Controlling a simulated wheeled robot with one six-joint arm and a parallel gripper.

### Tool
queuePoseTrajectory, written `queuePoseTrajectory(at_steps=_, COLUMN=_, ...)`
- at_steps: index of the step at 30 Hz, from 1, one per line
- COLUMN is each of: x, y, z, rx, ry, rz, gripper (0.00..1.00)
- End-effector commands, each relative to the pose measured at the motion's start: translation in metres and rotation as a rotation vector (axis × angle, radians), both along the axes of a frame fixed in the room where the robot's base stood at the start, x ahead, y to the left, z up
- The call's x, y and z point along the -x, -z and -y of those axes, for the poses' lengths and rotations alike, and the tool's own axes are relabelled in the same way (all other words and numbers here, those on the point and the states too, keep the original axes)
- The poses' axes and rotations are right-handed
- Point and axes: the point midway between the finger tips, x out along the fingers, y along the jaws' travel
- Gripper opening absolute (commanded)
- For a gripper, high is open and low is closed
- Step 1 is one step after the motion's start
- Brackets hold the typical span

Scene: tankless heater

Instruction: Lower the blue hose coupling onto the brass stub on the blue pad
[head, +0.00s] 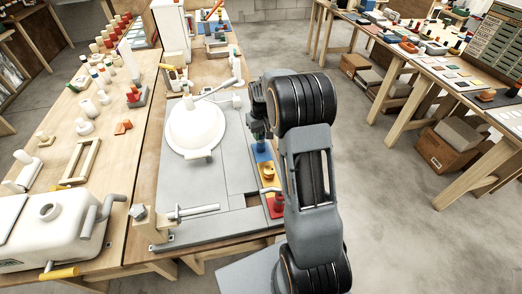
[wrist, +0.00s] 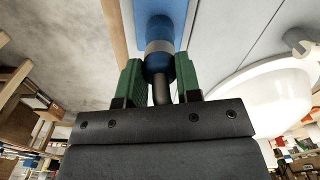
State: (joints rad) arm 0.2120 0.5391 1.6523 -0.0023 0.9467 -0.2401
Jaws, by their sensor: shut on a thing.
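The blue hose coupling (wrist: 160,66), with a grey band around it, is between the green-padded fingers of my gripper (wrist: 158,72) in the wrist view. My gripper is shut on it. The blue pad (wrist: 163,18) lies beyond the coupling, in line with it in that view. In the head view my gripper (head: 260,131) is over the far end of a row of coloured pads, where the blue pad (head: 262,153) shows just below it. The brass stub is hidden in both views. I cannot tell whether the coupling touches it.
A yellow pad (head: 262,181) with a brass-coloured piece and a red pad (head: 270,211) with a red piece are nearer than the blue pad. A white dome (head: 195,128) stands on the grey board to the left. Open floor lies to the right.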

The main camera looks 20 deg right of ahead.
Motion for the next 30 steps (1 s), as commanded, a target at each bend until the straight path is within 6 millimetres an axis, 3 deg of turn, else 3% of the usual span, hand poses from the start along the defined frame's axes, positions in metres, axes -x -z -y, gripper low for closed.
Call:
queuePoseTrajectory(at_steps=2, x=0.000, y=0.000, z=0.000, rx=0.000, ry=0.000, rz=0.000, gripper=0.00)
queuePoseTrajectory(at_steps=3, x=0.000, y=0.000, z=0.000, rx=0.000, ry=0.000, rz=0.000, gripper=0.35)
queuePoseTrajectory(at_steps=11, x=0.000, y=0.000, z=0.000, rx=0.000, ry=0.000, rz=0.000, gripper=0.59)
queuePoseTrajectory(at_steps=24, x=0.000, y=-0.002, z=0.000, rx=0.000, ry=0.000, rz=0.000, gripper=0.61)
queuePoseTrajectory(at_steps=30, x=-0.001, y=-0.025, z=0.000, rx=0.001, ry=0.000, rz=0.005, gripper=0.61)
